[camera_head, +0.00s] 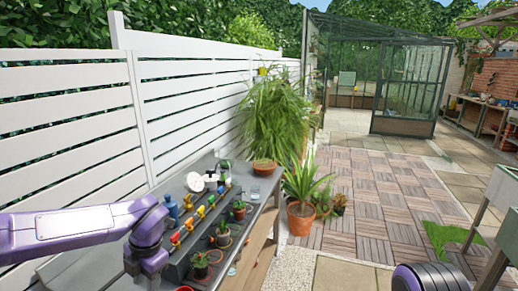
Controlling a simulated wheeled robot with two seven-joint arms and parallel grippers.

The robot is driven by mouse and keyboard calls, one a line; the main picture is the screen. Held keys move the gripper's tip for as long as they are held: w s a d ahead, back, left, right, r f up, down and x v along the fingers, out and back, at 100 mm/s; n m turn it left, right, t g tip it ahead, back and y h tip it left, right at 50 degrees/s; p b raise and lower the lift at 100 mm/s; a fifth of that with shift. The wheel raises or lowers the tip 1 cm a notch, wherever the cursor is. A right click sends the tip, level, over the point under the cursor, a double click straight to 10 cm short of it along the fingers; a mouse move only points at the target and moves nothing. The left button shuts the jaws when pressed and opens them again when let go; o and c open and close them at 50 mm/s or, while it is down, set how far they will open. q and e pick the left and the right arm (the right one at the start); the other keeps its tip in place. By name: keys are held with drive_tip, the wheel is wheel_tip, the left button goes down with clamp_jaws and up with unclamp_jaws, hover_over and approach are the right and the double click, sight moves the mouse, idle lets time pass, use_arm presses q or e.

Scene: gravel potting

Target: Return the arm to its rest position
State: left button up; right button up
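My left arm reaches in from the left, over the near end of a grey potting bench (70,268). Its wrist bends downward, and the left gripper (146,266) is at the bottom of the picture. Its fingertips cannot be made out, so I cannot tell whether it is open or shut. A rounded purple and black part of mine shows at the bottom right. My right gripper is not in view.
A white fence (85,118) runs behind. Paving lies open to the right.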

use_arm(q)
drive_tip(key=s+a+f+m+t+y, duration=0.25)
drive_tip(key=s+f+m, duration=0.3)
drive_tip(key=f, duration=0.45)
drive_tip(key=s+a+f+m+t+y, duration=0.1)
drive_tip(key=s+f+m+y, duration=0.25)
drive_tip(key=f+m, duration=0.45)
drive_tip(key=s+f+m+h, duration=0.2)
drive_tip(key=s+f+m, duration=0.3)
drive_tip(key=s, duration=0.5)
drive_tip(key=s+f+m+h, duration=0.3)
drive_tip(key=s+f+m, duration=0.25)
drive_tip(key=s, duration=0.45)
wheel_tip(320, 180, down, 7)
drive_tip(key=s+b, duration=0.1)
drive_tip(key=b, duration=0.5)
drive_tip(key=shift+s+d, duration=0.15)
drive_tip(key=shift+r, duration=0.1)
